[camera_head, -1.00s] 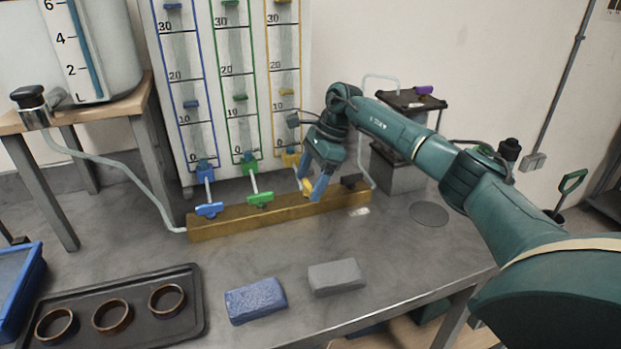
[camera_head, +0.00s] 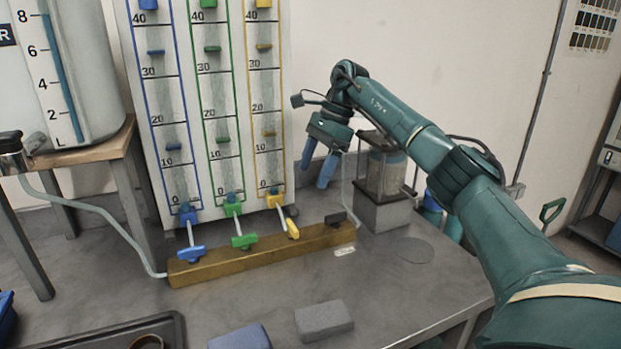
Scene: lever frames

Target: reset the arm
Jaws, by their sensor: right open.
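My right gripper (camera_head: 321,170) is in the air above the right part of the brass-coloured bar (camera_head: 225,265). Its two blue fingers are apart, with nothing between them. On the bar sit a blue lever (camera_head: 190,254), a green lever (camera_head: 243,241) and a yellow lever (camera_head: 292,229). The gripper is above and to the right of the yellow lever and apart from it. A small black lever or block (camera_head: 336,219) is at the bar's right end. My left gripper is not in view.
A gauge board (camera_head: 180,110) with blue, green and yellow columns stands behind the bar. A clear-sided apparatus (camera_head: 385,175) on a grey block is close right of the gripper. A grey block (camera_head: 324,320), a blue block (camera_head: 240,338) and a dark tray (camera_head: 110,338) lie in front.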

